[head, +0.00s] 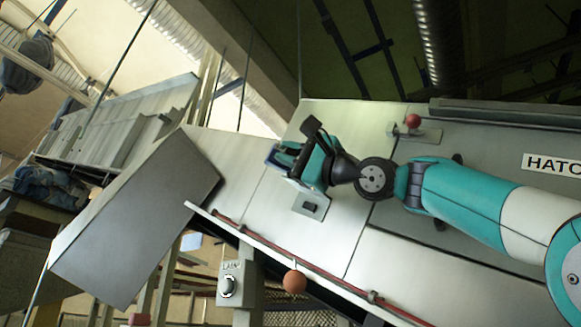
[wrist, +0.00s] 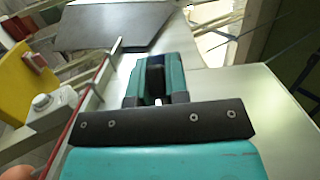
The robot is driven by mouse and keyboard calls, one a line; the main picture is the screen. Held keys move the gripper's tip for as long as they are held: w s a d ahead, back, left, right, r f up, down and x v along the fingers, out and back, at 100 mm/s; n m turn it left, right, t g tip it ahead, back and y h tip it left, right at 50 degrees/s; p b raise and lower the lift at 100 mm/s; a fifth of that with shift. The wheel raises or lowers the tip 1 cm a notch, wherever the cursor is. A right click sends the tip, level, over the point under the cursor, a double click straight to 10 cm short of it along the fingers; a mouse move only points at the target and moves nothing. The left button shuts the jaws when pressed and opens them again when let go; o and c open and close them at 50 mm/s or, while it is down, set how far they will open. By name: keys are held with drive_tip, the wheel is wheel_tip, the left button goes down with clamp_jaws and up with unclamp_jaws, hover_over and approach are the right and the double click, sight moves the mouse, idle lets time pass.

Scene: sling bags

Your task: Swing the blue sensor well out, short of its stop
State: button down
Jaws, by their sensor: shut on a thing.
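The blue sensor (head: 271,156) is a small dark blue piece at the tip of my gripper, over the pale metal panel; most of it is hidden by the fingers. My gripper (head: 288,157) has teal fingers and is shut on it. In the wrist view, a dark blue patch of the sensor (wrist: 153,60) shows between the fingertips of my gripper (wrist: 154,72). A grey mounting plate (head: 316,206) with a small knob sits on the panel just below the gripper. I cannot see the sensor's hinge or its stop clearly.
A red ball (head: 413,121) on a bracket stands near my arm. A red cord (head: 262,238) runs along the panel's lower rail, with an orange ball (head: 294,282) below. A dark flat panel (head: 140,215) lies left. A knob box (head: 230,285) stands below.

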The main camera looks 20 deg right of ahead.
drive_tip(key=c, duration=1.1)
unclamp_jaws()
drive_tip(key=shift+w, duration=0.15)
drive_tip(key=shift+d+f, duration=0.1)
drive_tip(key=b+v, duration=0.8)
drive_tip(key=v, duration=0.9)
drive_tip(key=shift+s+d, duration=0.15)
drive_tip(key=shift+s, duration=0.05)
